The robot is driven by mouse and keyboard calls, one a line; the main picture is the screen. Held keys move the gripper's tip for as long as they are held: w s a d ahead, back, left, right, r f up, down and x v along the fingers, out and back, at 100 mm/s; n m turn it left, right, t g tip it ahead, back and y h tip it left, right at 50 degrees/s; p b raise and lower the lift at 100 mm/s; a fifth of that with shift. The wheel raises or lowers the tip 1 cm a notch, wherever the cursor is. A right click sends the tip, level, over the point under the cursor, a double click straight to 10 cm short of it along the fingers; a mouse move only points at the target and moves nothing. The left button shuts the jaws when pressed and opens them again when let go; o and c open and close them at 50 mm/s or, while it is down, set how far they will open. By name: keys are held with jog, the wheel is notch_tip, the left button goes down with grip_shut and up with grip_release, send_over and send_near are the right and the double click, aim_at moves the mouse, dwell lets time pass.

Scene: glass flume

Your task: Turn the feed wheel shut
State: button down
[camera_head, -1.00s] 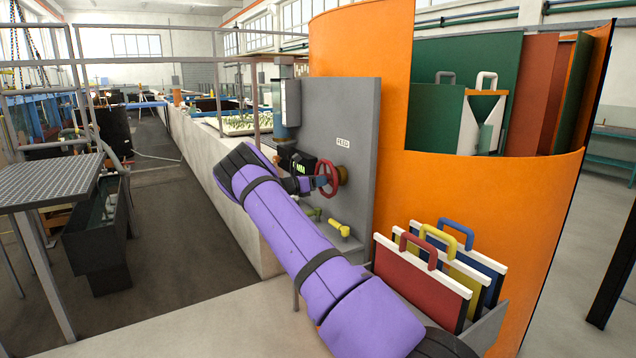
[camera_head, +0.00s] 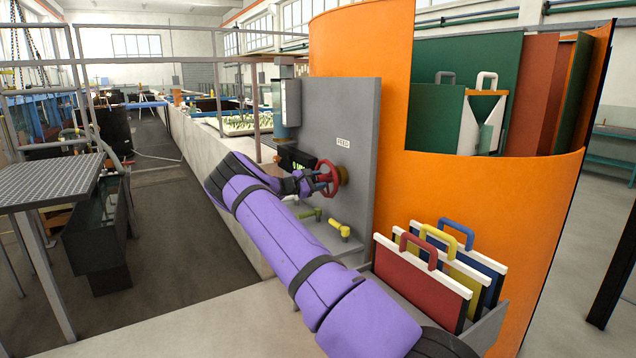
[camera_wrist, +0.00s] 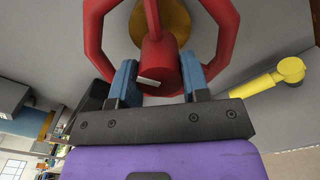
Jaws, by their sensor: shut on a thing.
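The red feed wheel (camera_head: 327,177) is mounted on the grey panel (camera_head: 345,110) below the FEED label (camera_head: 343,142). My gripper (camera_head: 314,180) is at the wheel, at the end of my purple arm. In the wrist view the red wheel (camera_wrist: 222,35) fills the top, with a brass-coloured hub behind it. My gripper's two blue fingers (camera_wrist: 158,85) stand on either side of a red cylindrical part of the wheel with a white mark, and are shut on it. The far side of the wheel is hidden.
A yellow valve handle (camera_head: 340,228) and a green one (camera_head: 308,213) sit low on the panel. Coloured boards with handles (camera_head: 430,270) stand in a grey rack at the right. A curved orange wall (camera_head: 520,210) rises behind them.

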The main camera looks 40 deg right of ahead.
jog(key=shift+m, duration=1.7)
jog(key=shift+f, duration=0.1)
jog(key=c, duration=0.6)
grip_release()
jog(key=shift+a, duration=0.1)
jog(key=v, duration=1)
jog(key=shift+a, duration=0.35)
